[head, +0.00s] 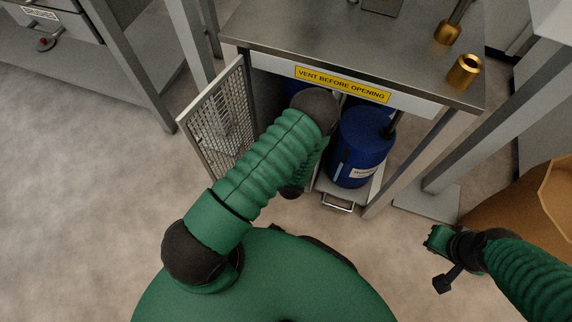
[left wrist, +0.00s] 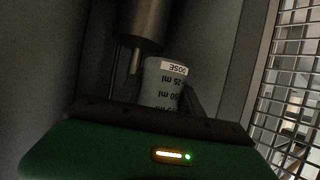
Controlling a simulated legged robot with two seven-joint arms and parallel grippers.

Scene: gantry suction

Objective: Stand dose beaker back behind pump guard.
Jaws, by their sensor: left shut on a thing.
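In the left wrist view my left gripper (left wrist: 166,108) is shut on the dose beaker (left wrist: 165,82), a pale cup with a DOSE label and ml marks that read upside down. A dark metal cylinder (left wrist: 142,25) with thin rods is close beside and above the beaker. The mesh guard (head: 215,120) stands swung open at the cabinet's left side; its mesh also shows in the left wrist view (left wrist: 288,75). In the head view my left arm reaches into the cabinet and hides its gripper and the beaker.
A blue drum (head: 360,148) stands on a pull-out tray (head: 337,203) right of my left arm, leaving a tight opening. The steel cabinet top (head: 330,40) with a yellow vent sign (head: 342,84) overhangs it. Brass fittings (head: 464,72) stand on top. Floor at left is clear.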

